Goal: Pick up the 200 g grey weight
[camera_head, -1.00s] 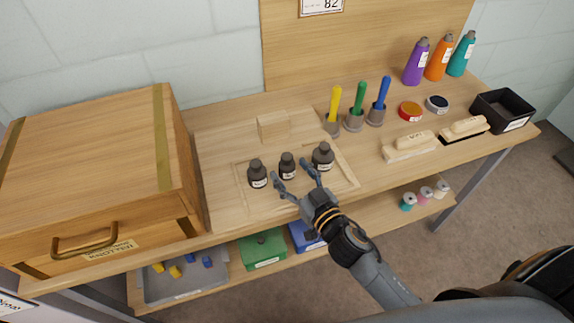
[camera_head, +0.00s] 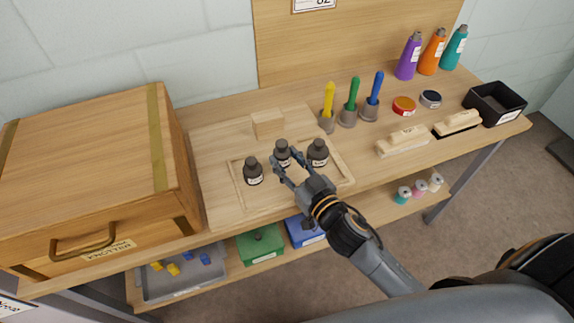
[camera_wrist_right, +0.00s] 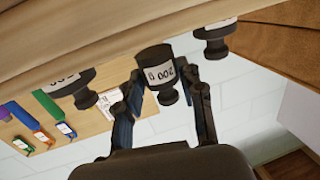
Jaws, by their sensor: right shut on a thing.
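The 200 g grey weight (camera_head: 282,147) is the middle one of three dark grey knobbed weights on the wooden tray board. In the right wrist view the weight (camera_wrist_right: 155,58) appears upside down, with a white label reading 200 g. My right gripper (camera_head: 285,161) is shut on it, with one finger on each side. The fingers also show in the wrist view (camera_wrist_right: 166,78). The weight still seems to be at the board; a lift cannot be made out. My left gripper is not in view.
Similar weights stand close on the left (camera_head: 253,172) and right (camera_head: 318,153). A wooden block (camera_head: 268,125) is behind them. A large wooden box (camera_head: 95,170) stands at the left. Yellow, green and blue handled tools (camera_head: 350,103) stand at the back right, with a black bin (camera_head: 497,103) beyond.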

